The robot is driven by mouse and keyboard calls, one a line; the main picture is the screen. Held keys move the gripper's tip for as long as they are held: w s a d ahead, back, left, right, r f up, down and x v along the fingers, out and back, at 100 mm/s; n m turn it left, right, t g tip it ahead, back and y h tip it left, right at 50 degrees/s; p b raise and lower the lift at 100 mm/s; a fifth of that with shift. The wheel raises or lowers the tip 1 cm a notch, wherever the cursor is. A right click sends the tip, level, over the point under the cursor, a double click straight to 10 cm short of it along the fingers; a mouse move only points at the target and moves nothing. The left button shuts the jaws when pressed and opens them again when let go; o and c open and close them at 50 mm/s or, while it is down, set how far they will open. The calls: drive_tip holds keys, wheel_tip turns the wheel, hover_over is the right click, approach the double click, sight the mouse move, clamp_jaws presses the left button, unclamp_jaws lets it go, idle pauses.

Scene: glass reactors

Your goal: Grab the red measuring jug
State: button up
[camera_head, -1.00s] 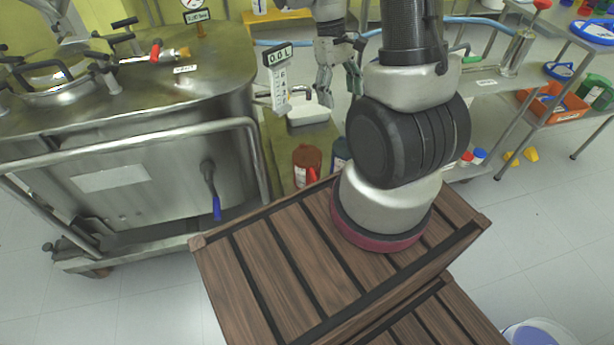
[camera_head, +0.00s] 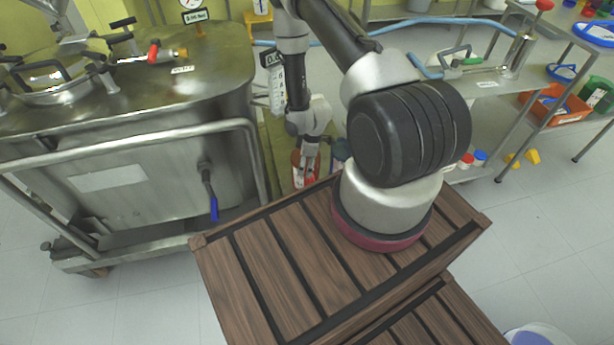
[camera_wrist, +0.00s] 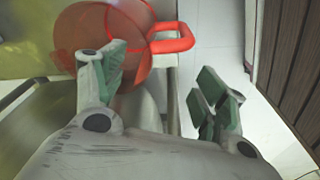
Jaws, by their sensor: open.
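The red measuring jug (camera_wrist: 80,30) is see-through, with a bright red handle (camera_wrist: 172,38) pointing right in the wrist view. In the head view the jug (camera_head: 299,172) stands on the low bench, mostly hidden behind my gripper. My gripper (camera_wrist: 160,85) is open, with its green-padded fingers spread. In the wrist view the left finger overlaps the jug's body and the right finger is beyond the handle's right side, over the floor. The handle lies ahead of the gap between the fingers. I cannot tell whether a finger touches the jug.
A digital display stand (camera_head: 276,88) is behind my arm. My wooden-slatted base edge lies close to the jug.

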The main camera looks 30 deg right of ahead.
drive_tip(key=f, duration=0.5)
drive_tip(key=shift+w+a, duration=0.15)
drive_tip(key=shift+a, duration=0.05)
clamp_jaws()
